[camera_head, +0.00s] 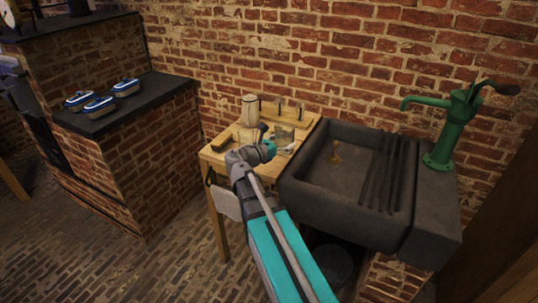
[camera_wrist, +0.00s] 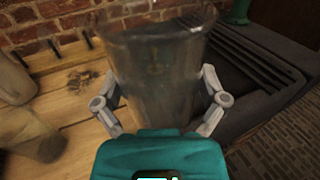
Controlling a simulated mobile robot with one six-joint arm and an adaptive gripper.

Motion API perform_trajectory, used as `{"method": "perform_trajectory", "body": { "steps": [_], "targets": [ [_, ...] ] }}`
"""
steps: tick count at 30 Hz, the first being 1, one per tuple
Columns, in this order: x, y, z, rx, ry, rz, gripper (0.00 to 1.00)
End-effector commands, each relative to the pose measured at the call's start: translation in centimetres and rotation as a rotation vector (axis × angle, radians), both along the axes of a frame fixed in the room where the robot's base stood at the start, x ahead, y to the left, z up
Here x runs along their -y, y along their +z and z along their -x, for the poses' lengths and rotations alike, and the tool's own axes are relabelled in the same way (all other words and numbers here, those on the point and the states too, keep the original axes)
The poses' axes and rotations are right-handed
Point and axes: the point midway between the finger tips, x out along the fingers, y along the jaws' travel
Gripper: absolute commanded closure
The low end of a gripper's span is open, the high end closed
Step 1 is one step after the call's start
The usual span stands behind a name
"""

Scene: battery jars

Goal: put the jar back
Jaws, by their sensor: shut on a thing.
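A clear glass jar (camera_wrist: 158,70) fills the middle of the wrist view, upright between the two fingers of my gripper (camera_wrist: 160,108). The gripper is shut on the jar. In the head view the jar (camera_head: 284,134) is small and partly hidden by my gripper (camera_head: 272,147), over the wooden table (camera_head: 216,160) beside the sink. I cannot tell whether the jar's base touches the table. Another glass jar (camera_wrist: 33,135) stands at the left of the wrist view, on the table.
A beige jug (camera_head: 250,110) stands at the table's back, near upright pegs (camera_head: 280,106). A dark stone sink (camera_head: 300,196) with a ribbed drainer and a green pump (camera_head: 444,138) adjoins on the right. Blue-and-white dishes (camera_head: 126,87) sit on a brick counter at left.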

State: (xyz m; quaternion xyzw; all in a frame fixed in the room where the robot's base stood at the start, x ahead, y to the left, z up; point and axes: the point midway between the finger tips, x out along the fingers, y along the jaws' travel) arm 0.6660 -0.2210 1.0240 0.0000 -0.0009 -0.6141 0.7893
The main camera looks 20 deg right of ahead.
Motion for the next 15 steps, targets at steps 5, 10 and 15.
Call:
{"method": "perform_trajectory", "body": {
  "steps": [5,10,15],
  "targets": [
    [0.2,-1.5,-3.0,0.0,0.001,0.0,0.68],
    [0.5,-2.9,-6.0,0.0,0.002,0.0,0.68],
    [0.7,-4.2,-8.7,0.0,0.002,0.0,0.68]
  ]
}}
